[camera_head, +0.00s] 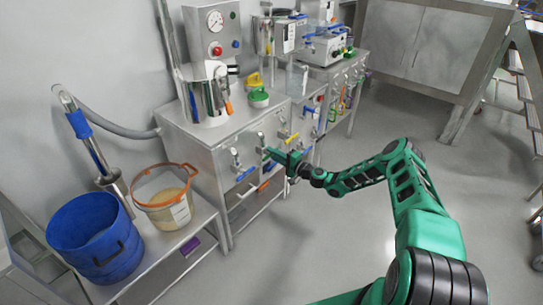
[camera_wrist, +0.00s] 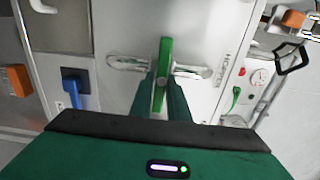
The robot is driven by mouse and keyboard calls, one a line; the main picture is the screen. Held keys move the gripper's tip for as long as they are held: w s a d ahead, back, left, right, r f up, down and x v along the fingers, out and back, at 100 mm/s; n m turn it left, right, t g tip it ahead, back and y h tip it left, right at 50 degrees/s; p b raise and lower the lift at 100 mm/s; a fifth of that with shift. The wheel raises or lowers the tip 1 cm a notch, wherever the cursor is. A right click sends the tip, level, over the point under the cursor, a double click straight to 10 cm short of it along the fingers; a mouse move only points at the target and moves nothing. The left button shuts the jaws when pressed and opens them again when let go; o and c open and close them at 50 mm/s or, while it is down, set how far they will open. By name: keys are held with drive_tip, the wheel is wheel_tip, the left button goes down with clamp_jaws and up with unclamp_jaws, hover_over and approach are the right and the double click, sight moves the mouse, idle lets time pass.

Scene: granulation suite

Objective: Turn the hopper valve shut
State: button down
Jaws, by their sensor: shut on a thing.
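The hopper valve's green lever handle (camera_wrist: 161,62) shows in the wrist view, beside a panel marking that seems to read "HOPPER". The handle lies crosswise to the short metal pipe (camera_wrist: 128,63) behind it. My gripper (camera_wrist: 162,98) is shut on this handle, one finger on each side. The fingers hide part of the lower handle. In the head view my gripper (camera_head: 274,157) is at the front of the steel cabinet, and the held handle is hard to make out there.
A blue valve handle (camera_head: 245,174) is left of my gripper, and a yellow one (camera_head: 290,138) is close above it. A blue bucket (camera_head: 92,238) and an orange-rimmed pail (camera_head: 164,202) stand on the low bench at left. The floor (camera_head: 290,245) before the cabinet is clear.

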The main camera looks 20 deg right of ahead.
drive_tip(key=shift+d+f, duration=0.2)
drive_tip(key=c, duration=1.8)
unclamp_jaws()
drive_tip(key=shift+o, duration=0.6)
drive_tip(key=shift+a, duration=0.1)
drive_tip(key=v, duration=1)
drive_tip(key=shift+s+d, duration=0.2)
drive_tip(key=shift+s, duration=0.15)
